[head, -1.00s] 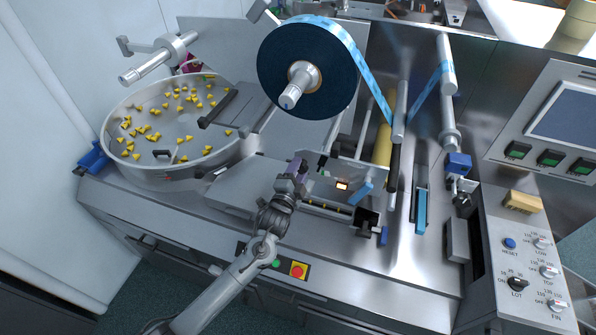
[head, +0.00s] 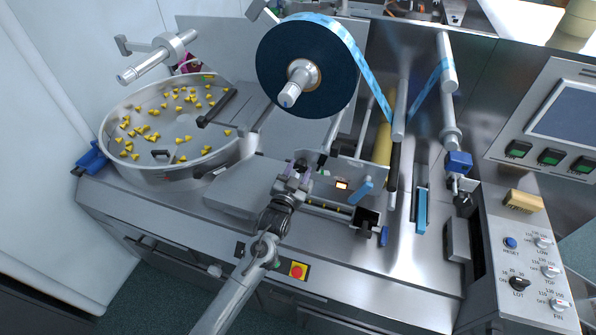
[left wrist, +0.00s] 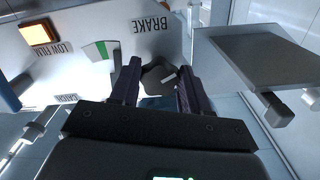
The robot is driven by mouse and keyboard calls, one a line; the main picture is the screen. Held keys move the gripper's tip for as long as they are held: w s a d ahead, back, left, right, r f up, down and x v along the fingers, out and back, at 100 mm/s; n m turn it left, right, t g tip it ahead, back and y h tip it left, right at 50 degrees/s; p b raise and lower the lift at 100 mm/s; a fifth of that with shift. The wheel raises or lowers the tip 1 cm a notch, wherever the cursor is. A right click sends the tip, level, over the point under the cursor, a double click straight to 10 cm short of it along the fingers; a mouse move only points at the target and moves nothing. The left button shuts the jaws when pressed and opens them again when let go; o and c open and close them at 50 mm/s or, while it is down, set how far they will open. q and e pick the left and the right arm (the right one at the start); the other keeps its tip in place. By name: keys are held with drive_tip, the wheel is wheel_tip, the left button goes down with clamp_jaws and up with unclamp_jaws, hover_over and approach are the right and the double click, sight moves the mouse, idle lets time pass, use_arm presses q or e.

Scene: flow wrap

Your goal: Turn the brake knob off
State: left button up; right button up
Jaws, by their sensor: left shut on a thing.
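The dark brake knob (left wrist: 158,74) sits on a pale panel below the upside-down BRAKE label (left wrist: 150,25) in the left wrist view. A pale pointer mark shows on its face, slanting down to the right. My left gripper (left wrist: 159,84) is shut on the knob, with one dark finger on each side of it. In the head view the left gripper (head: 293,178) is at the panel below the film reel, and the knob is hidden by the gripper. My right gripper is not in view.
A grey plate (left wrist: 252,60) stands close on the right. The bowl (head: 112,160) of yellow pieces is left of the arm; a red button (head: 298,270) is on the front edge.

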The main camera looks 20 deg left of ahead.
use_arm(q)
drive_tip(key=shift+n, duration=1.2)
drive_tip(key=o, duration=1)
drive_tip(key=shift+s, duration=0.1)
drive_tip(key=shift+s+d+b, duration=0.2)
drive_tip(key=shift+s+b, duration=0.85)
drive_tip(key=shift+s, duration=4.25)
